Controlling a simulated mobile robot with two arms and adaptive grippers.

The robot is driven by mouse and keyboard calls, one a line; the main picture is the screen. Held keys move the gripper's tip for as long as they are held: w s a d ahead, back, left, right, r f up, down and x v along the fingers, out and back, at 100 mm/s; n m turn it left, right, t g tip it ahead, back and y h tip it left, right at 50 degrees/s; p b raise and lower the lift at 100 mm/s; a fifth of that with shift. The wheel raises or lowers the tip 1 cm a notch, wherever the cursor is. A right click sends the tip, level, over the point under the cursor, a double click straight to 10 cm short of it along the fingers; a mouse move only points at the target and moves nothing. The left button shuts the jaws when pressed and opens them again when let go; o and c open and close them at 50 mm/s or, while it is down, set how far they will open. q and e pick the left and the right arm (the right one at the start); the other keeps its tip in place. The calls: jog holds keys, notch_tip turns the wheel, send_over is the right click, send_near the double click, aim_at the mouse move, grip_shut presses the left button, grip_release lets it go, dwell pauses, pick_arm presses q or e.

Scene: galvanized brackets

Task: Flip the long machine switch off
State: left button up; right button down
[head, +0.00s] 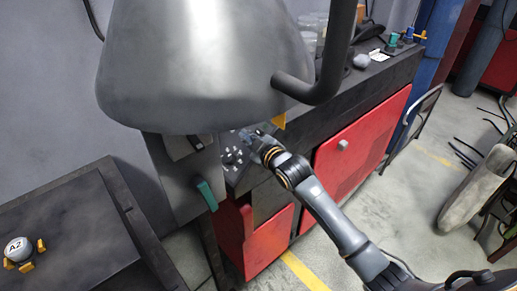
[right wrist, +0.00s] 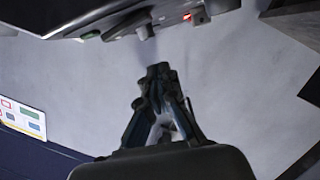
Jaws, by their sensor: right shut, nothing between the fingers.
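A machine with a big grey hood (head: 205,70) fills the top middle of the head view. Below the hood is a control panel (head: 170,180) with a teal lever (head: 206,194) on its right side. My right gripper (head: 248,138) is shut and empty, just right of the panel. In the right wrist view its closed fingertips (right wrist: 158,70) point at a dark machine edge with a short protruding lever (right wrist: 144,27), a green part (right wrist: 91,35) and a red-lit part (right wrist: 188,17). The fingertips appear apart from that lever. I cannot tell which part is the long switch. My left gripper is out of view.
A dark bench with red cabinet doors (head: 360,140) runs behind my right arm. A curved pipe handle (head: 325,75) hangs above. Small loose parts (head: 232,158) lie beside the gripper.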

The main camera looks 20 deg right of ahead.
pick_arm(q)
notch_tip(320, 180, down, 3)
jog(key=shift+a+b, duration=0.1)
jog(key=shift+b, duration=1.15)
pick_arm(e)
jog(key=v, duration=0.9)
jog(key=shift+s+f, duration=0.2)
jog(key=shift+s, duration=0.15)
